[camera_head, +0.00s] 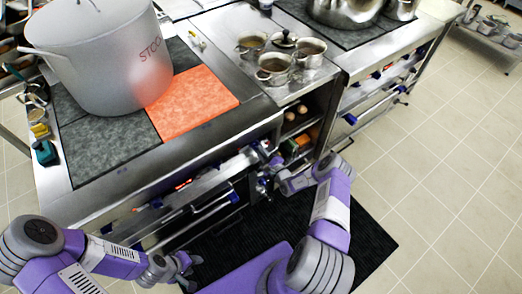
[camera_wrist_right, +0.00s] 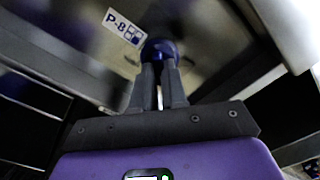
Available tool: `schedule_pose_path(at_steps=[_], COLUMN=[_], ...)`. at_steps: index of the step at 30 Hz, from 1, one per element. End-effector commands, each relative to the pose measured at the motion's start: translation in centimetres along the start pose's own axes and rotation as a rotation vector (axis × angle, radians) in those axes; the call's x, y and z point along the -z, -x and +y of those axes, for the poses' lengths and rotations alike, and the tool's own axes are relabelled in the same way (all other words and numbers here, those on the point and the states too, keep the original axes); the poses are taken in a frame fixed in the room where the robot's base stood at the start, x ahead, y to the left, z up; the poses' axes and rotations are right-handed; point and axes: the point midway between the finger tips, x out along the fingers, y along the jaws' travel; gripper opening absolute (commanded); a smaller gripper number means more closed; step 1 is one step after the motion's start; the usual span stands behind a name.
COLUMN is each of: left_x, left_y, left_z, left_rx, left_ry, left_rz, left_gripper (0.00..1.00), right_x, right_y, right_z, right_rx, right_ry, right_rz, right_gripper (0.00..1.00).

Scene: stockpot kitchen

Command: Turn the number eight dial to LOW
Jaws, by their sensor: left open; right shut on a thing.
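The number eight dial is a dark blue round knob (camera_wrist_right: 158,49) at the top middle of the right wrist view. A white label reading P-8 (camera_wrist_right: 123,25), with a small blue square diagram, sits left of it on the metal front panel. My right gripper (camera_wrist_right: 160,72) is shut on this dial, its two grey fingers pointing straight at it. In the head view my right gripper (camera_head: 274,166) is at the right end of the stove front. Its fingers hide much of the dial there. The dial's setting marks are not readable. My left gripper (camera_head: 190,262) is open and empty, low before the stove.
A large grey stockpot (camera_head: 100,60) stands on the stove, beside a glowing orange-red hot plate (camera_head: 205,98). Small pots (camera_head: 275,68) stand to the right. Rails (camera_head: 215,203) run along the stove front. A black mat (camera_head: 365,240) lies on the tiled floor.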

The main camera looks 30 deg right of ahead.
Motion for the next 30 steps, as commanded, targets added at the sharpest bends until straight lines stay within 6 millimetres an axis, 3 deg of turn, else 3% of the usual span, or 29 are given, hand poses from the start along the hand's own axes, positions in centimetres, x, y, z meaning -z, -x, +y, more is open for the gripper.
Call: schedule_pose_path(at_steps=[15, 30], left_x=[-0.1, -0.1], left_y=[1.6, 1.7], left_z=[0.6, 0.7], left_rx=[0.000, 0.000], left_ry=[0.000, 0.000], left_rz=[0.000, 0.000], left_gripper=[0.43, 0.43], right_x=[0.0, 0.1], right_y=[0.0, 0.0], right_z=[-0.1, 0.0], right_rx=[-0.001, -0.001], right_ry=[0.325, 0.378], right_rz=[0.001, 0.001], right_gripper=[0.00, 0.00])
